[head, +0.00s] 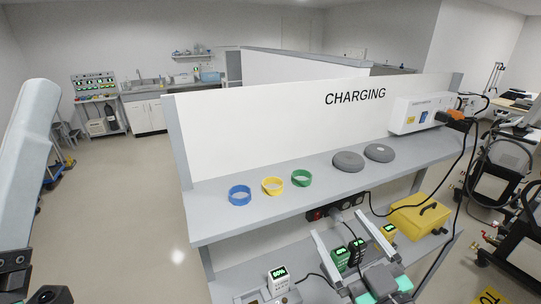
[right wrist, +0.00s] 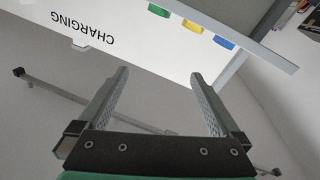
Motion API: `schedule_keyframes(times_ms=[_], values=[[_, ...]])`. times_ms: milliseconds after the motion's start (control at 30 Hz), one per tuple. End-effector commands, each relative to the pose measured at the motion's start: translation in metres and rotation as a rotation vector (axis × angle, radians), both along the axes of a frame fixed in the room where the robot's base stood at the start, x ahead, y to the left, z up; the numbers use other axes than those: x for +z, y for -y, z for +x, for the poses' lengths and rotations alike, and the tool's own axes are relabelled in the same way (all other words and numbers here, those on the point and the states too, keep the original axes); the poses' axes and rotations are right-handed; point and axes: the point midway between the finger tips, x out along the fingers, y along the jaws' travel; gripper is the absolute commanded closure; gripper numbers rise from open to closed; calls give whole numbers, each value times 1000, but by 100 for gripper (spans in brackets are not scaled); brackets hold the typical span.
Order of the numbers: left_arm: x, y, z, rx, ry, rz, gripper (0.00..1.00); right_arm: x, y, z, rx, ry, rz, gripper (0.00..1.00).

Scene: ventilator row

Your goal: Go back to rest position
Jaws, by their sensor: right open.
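My right gripper (head: 338,225) is low in the head view, in front of the charging bench's lower level. Its two grey fingers point up and away, spread apart with nothing between them. In the right wrist view the same gripper (right wrist: 160,75) is open and empty, with a white panel marked CHARGING upside down beyond it. My left arm's pale link stands at the left edge of the head view, and its gripper does not show.
The bench shelf (head: 240,224) holds a blue ring (head: 239,203), a yellow ring (head: 272,193), a green ring (head: 302,184) and two grey discs (head: 348,168). Below are a yellow case (head: 436,217), a charger reading 80% (head: 279,285) and black cables. Open floor (head: 120,210) lies left.

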Motion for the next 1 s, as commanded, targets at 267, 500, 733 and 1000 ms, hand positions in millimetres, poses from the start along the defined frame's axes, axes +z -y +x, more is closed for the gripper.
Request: schedule_keyframes(times_ms=[267, 500, 733, 1000], values=[[0, 0, 0, 0, 0, 0, 21, 220, 25, -90, -88, 511, 154, 0], [0, 0, 0, 0, 0, 0, 21, 267, 51, -149, -99, 677, 360, 0], [0, 0, 0, 0, 0, 0, 21, 267, 51, -148, -86, 668, 383, 0], [0, 0, 0, 0, 0, 0, 21, 266, 51, -147, -86, 666, 380, 0]])
